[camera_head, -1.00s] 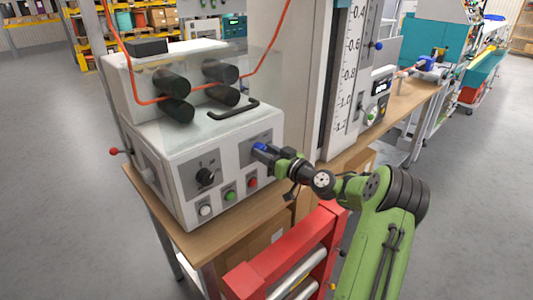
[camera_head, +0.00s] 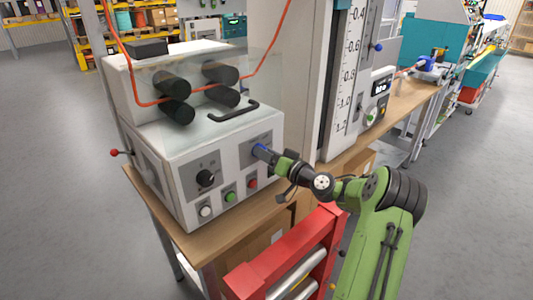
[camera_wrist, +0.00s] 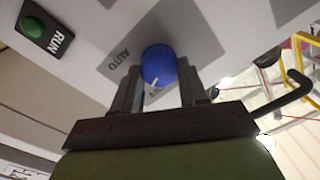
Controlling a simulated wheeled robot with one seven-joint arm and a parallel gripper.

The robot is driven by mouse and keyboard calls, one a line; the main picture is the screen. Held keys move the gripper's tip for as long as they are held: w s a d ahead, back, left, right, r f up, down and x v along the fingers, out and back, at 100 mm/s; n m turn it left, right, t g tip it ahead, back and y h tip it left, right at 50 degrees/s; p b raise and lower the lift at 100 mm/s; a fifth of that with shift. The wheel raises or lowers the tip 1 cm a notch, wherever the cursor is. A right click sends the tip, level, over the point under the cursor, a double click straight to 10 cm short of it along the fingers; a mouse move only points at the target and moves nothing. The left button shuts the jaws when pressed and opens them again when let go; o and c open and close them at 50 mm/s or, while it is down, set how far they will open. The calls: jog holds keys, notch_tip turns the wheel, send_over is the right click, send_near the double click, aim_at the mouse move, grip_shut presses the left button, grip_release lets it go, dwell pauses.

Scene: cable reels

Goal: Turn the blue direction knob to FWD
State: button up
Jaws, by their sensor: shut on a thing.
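The blue knob (camera_wrist: 158,64) sits on a grey label plate on the machine's white front panel. It has a white pointer mark on its lower edge in the wrist view. "AUTO" is readable to its left; another label below it is mostly hidden by the knob and fingers, and I cannot read FWD. My gripper (camera_wrist: 160,76) is shut on the knob, one finger on each side. In the head view my gripper (camera_head: 271,154) reaches the panel's right plate, with a bit of the blue knob (camera_head: 261,147) showing.
A black knob (camera_head: 206,177) and white, green (camera_head: 230,196) and red buttons are on the same panel. The green button with its RUN label (camera_wrist: 55,42) shows in the wrist view. A black handle (camera_head: 234,112) is above. A red frame (camera_head: 285,250) stands below my arm.

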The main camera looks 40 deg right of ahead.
jog(key=shift+m+p, duration=0.6)
jog(key=shift+m, duration=1.3)
jog(key=shift+f, duration=0.1)
jog(key=o, duration=1.1)
jog(key=shift+c, duration=0.2)
jog(key=shift+s, duration=0.1)
jog(key=s+d, duration=0.2)
jog(key=s, duration=1.3)
jog(key=shift+s+d+f, duration=0.2)
jog(key=shift+d, duration=0.1)
jog(key=shift+w, duration=0.1)
